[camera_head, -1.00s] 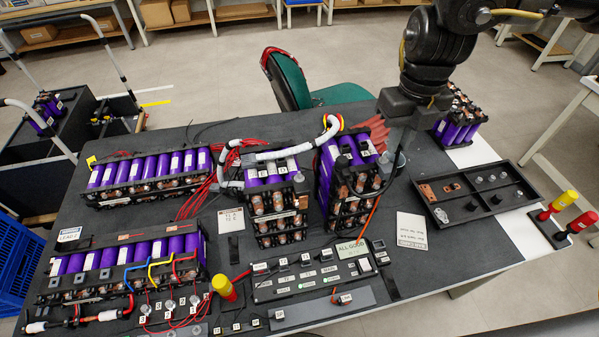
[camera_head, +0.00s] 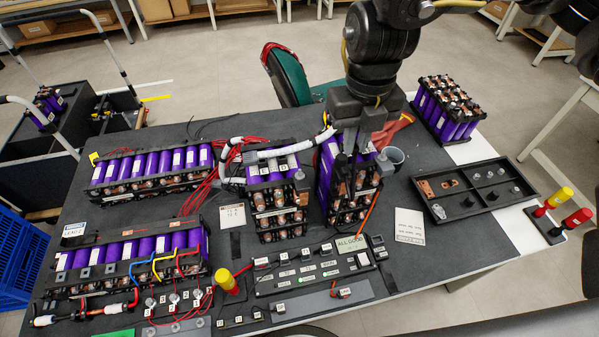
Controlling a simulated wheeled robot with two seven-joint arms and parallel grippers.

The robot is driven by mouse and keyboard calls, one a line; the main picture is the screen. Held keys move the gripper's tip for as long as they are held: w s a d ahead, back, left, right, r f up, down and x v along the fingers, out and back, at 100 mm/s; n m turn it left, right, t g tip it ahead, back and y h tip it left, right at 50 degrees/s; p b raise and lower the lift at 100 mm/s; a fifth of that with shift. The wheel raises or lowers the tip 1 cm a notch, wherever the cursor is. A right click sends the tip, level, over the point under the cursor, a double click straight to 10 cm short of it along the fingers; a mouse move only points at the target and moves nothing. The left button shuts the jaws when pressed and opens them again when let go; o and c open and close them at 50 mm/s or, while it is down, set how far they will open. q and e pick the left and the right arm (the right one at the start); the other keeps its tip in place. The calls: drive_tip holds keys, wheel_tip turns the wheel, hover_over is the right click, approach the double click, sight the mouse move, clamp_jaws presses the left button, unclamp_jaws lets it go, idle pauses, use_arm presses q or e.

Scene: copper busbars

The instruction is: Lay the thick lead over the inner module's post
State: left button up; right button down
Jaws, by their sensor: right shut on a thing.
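The thick lead (camera_head: 283,152), a white and grey cable, arches from the left side of the middle purple-cell module (camera_head: 278,200) across its top toward the right-hand module (camera_head: 347,188). Its right end is hidden behind my right gripper. My right gripper (camera_head: 351,150) comes down from the top, above the right-hand module. It is shut, apparently on the lead's right end, but the contact is too small and covered to see clearly. Which module is the inner one is not clear. My left gripper is out of view.
Long purple-cell modules stand at the left (camera_head: 150,170). A black parts tray (camera_head: 470,213) is farther right. A tester panel (camera_head: 315,266) lies in front.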

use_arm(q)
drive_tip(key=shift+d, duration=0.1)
use_arm(e)
drive_tip(key=s+a, duration=0.1)
drive_tip(key=a, duration=0.8)
drive_tip(key=shift+s+a, duration=0.3)
drive_tip(key=shift+s, duration=0.1)
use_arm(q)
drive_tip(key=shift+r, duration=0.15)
